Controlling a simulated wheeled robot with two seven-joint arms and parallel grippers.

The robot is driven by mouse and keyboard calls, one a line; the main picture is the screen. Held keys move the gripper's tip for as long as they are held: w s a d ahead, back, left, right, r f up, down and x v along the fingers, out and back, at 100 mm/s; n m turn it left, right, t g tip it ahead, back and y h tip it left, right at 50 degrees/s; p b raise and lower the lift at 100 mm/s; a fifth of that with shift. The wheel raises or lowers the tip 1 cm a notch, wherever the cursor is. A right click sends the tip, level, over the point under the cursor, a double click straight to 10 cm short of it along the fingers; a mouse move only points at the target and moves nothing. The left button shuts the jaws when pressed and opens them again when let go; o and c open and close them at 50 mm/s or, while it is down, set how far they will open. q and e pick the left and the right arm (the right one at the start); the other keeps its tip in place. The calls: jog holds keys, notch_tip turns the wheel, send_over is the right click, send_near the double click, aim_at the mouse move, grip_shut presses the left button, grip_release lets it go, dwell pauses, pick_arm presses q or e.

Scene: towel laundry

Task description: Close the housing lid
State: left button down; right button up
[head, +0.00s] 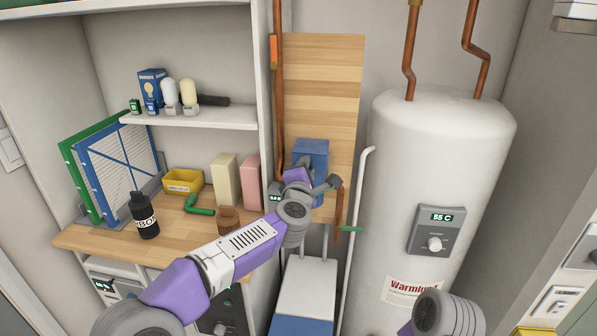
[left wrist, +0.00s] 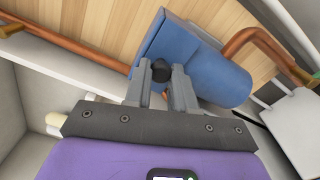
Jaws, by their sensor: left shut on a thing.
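The blue housing (head: 312,152) is mounted on the wooden panel, beside the copper pipe. In the left wrist view it appears as a blue rounded body (left wrist: 222,78) with a flat blue face (left wrist: 165,38) next to it, which looks like the lid. My left gripper (head: 303,167) is at the housing's front; its fingertips are hidden in the head view. In the left wrist view its two fingers (left wrist: 161,75) are shut on a small dark knob (left wrist: 161,69) at the blue part's edge. How far open the lid stands is unclear. My right gripper is out of view.
The water heater (head: 440,160) stands to the right, with a white pipe (head: 355,230) beside it. A copper pipe (head: 279,100) runs down the panel. Left is a wooden counter (head: 185,230) with bottle, binders, yellow bin and boxes. A shelf (head: 205,117) holds bulbs.

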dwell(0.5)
pick_arm(q)
jog(key=c, duration=1)
grip_release()
jog(key=shift+o, duration=0.2)
jog(key=v, duration=0.7)
jog(key=shift+s+b, duration=0.3)
jog(key=shift+b, duration=0.15)
jog(key=shift+f, duration=0.1)
